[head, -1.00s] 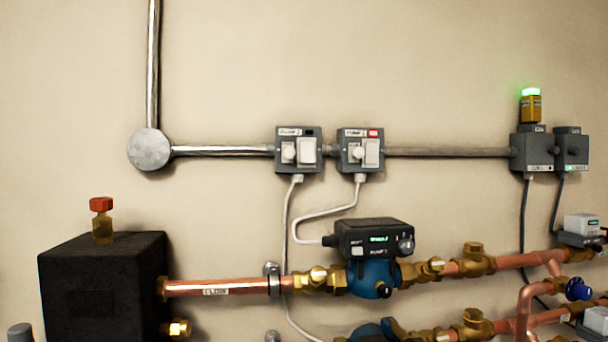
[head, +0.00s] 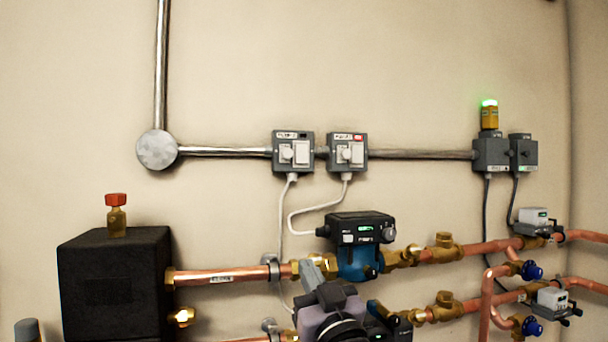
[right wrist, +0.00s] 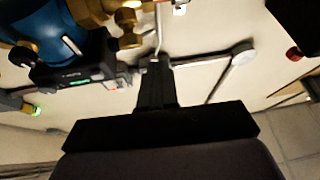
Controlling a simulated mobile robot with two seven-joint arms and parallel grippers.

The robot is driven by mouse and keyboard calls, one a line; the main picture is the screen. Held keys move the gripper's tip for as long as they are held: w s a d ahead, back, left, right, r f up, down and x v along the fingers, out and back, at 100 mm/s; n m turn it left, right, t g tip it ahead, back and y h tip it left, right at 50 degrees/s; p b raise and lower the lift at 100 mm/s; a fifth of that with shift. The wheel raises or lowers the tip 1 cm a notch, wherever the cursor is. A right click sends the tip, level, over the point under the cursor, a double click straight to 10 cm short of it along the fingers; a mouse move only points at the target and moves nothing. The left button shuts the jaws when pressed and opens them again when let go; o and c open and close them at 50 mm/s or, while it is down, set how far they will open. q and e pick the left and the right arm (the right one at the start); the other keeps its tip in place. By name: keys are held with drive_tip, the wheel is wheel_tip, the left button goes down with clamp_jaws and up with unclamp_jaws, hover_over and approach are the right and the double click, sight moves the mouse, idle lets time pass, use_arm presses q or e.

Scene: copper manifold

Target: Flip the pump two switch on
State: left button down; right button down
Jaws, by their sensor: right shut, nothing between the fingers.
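Two grey switch boxes sit on the wall conduit in the head view. The left one (head: 293,152), whose blurred label seems to read pump 2, has a dark indicator, a white knob and a white rocker (head: 302,152). Its cable runs down behind the pipes. The right box (head: 347,152) has a lit red indicator, and its cable leads to the upper pump. My right gripper (head: 308,270) is shut and empty, well below the boxes, in front of the pipes. Its dark fingers also show in the right wrist view (right wrist: 155,88). My left gripper is not in view.
The upper blue pump (head: 358,260) with its black control head stands right of my gripper. Copper pipes (head: 222,277) and brass valves cross below the boxes. A black box (head: 115,285) stands left. The wall around the switches is clear.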

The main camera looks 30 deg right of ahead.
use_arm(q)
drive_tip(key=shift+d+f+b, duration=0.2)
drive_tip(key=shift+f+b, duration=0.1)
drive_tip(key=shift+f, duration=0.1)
use_arm(e)
wheel_tip(320, 180, up, 12)
drive_tip(key=s+d+m+t+h, duration=0.2)
drive_tip(key=h, duration=0.1)
drive_tip(key=shift+s+f, duration=0.25)
drive_tip(key=shift+s, duration=0.15)
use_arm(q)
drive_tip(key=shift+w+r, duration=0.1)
use_arm(e)
drive_tip(key=shift+r, duration=0.1)
